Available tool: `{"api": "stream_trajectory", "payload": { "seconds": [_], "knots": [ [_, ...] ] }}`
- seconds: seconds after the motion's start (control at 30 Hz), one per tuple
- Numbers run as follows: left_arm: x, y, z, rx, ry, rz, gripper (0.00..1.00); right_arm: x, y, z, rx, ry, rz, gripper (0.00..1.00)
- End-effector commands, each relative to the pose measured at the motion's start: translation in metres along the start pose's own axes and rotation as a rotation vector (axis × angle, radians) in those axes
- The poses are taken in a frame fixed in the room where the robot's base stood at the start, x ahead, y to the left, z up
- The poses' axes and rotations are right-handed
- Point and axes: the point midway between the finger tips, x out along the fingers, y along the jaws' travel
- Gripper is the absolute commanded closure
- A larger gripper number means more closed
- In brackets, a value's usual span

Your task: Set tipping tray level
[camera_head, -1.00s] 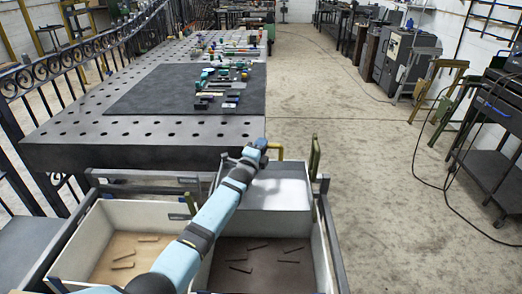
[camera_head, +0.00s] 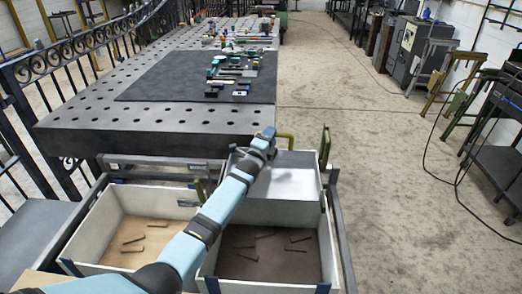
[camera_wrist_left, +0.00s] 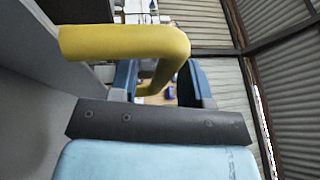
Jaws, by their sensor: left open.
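The tipping tray (camera_head: 292,184) is a pale grey pan at the back of the right-hand bin. It appears to slope; its exact tilt is hard to judge. A yellow handle (camera_head: 286,139) stands at its back edge. My left gripper (camera_head: 266,138) is at the handle's left side, with the arm reaching across the bins. In the left wrist view, the yellow handle (camera_wrist_left: 125,42) bends down near the open fingers (camera_wrist_left: 160,85); part of it shows between them. Whether they touch it is unclear. My right gripper is not in view.
A left bin (camera_head: 92,222) and a dark-floored right bin (camera_head: 328,250) hold several small bars. A green upright piece (camera_head: 324,146) stands right of the tray. A perforated table (camera_head: 150,118) with a dark mat (camera_head: 160,87) lies behind.

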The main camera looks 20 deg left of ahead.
Motion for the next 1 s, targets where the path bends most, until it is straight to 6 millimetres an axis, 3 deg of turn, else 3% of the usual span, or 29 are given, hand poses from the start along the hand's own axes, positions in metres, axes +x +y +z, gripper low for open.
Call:
{"api": "stream_trajectory", "payload": {
  "seconds": [0.5, 0.7, 1.0],
  "knots": [
    [-0.106, 0.0, 0.0, 0.0, 0.0, 0.001, 0.56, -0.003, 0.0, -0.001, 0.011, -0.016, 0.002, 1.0],
    [-0.123, -0.001, 0.0, 0.0, 0.0, 0.0, 0.56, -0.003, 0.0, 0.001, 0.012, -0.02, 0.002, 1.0],
    [-0.125, 0.0, 0.001, 0.0, 0.0, 0.0, 0.56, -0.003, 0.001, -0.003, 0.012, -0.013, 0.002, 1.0]
  ]
}}
